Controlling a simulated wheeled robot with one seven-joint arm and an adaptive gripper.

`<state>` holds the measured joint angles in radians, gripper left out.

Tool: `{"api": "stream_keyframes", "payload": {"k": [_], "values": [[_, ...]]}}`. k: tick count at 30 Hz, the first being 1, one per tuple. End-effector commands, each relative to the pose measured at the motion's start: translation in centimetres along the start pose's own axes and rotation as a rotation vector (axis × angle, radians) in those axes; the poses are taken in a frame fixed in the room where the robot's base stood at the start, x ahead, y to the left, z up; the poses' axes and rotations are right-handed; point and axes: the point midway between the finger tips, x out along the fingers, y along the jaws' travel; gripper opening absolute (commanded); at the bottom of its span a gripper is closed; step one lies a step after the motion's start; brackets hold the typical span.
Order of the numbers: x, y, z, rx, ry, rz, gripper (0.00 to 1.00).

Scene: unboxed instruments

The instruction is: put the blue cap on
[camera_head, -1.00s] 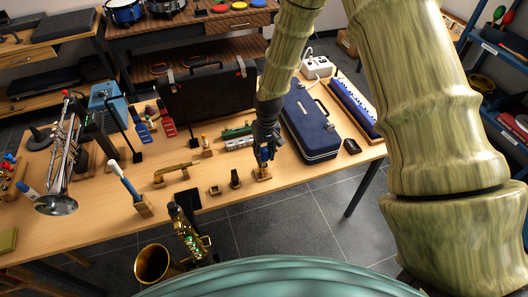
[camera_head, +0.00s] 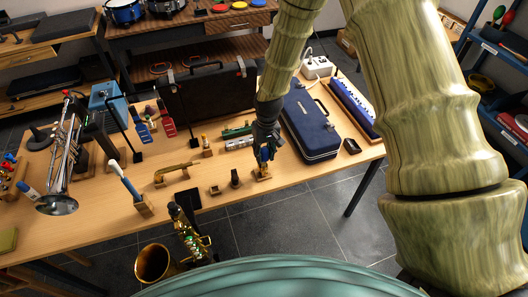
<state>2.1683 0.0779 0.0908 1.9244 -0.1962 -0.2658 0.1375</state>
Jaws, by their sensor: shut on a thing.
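The blue cap (camera_head: 264,154) shows as a small blue piece between the fingers of my gripper (camera_head: 265,147). My gripper points down near the front right of the wooden table and is shut on the cap. Directly below is a small gold-coloured piece on a wooden block (camera_head: 262,174). The cap is right at the top of this piece; I cannot tell whether it is seated or only touching. My fingers hide part of the cap.
A dark blue case (camera_head: 311,128) lies just right of my gripper, and a black case (camera_head: 208,98) stands behind. Small holders (camera_head: 235,178) stand to the left, with a brass piece (camera_head: 176,171) beyond them. The saxophone (camera_head: 186,232) stands at the table's front.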

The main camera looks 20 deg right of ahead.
Motion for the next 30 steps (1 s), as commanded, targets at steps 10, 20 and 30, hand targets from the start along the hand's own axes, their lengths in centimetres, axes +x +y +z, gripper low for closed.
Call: {"api": "stream_keyframes", "payload": {"k": [10, 20, 30], "values": [[0.5, 0.0, 0.0, 0.000, 0.000, 0.000, 0.18], [0.9, 0.0, 0.0, 0.000, 0.000, 0.000, 0.18], [1.3, 0.0, 0.0, 0.000, 0.000, 0.000, 0.18]]}}
